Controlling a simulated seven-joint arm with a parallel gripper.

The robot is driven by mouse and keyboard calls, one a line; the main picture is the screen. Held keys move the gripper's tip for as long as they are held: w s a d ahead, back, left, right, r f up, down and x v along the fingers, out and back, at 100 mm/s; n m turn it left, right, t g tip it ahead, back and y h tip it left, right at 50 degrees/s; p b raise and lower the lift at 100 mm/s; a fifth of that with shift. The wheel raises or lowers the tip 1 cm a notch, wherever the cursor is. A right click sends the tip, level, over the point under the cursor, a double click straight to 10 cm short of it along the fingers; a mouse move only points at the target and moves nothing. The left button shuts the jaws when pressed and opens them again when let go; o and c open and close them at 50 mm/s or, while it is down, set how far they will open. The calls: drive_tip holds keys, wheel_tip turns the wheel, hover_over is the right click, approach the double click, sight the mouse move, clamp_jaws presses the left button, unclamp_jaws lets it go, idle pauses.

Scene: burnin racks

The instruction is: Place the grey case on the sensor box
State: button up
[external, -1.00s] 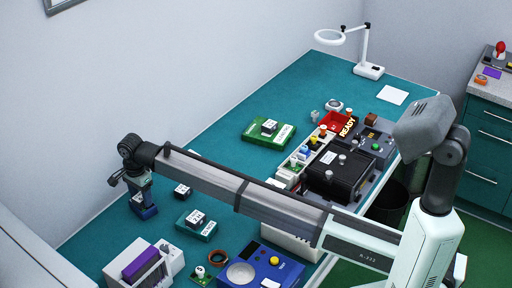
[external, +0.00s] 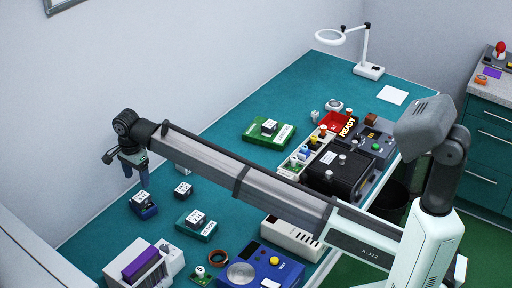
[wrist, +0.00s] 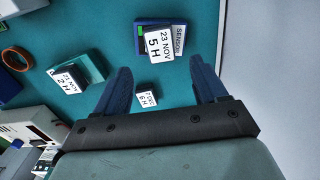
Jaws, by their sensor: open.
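The blue sensor box (external: 143,211) stands on the teal table at the left; its SENSOR label shows in the wrist view (wrist: 180,40). A dark grey case (external: 141,197) with a white top label rests on the sensor box. In the wrist view this case (wrist: 160,44) reads "23 NOV 5 H" and looks slightly turned to the box. My gripper (external: 137,180) is open and empty above them, its fingers clear of the case. In the wrist view the gripper (wrist: 160,72) has its fingers spread wide.
A small labelled block (external: 182,189) stands alone beside the sensor box. A teal box (external: 208,234) carries another labelled block. A green board (external: 285,136) with a block lies further back. A white rack (external: 150,270) and a blue panel (external: 290,268) fill the front.

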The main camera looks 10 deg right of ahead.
drive_tip(key=shift+r, duration=1.75)
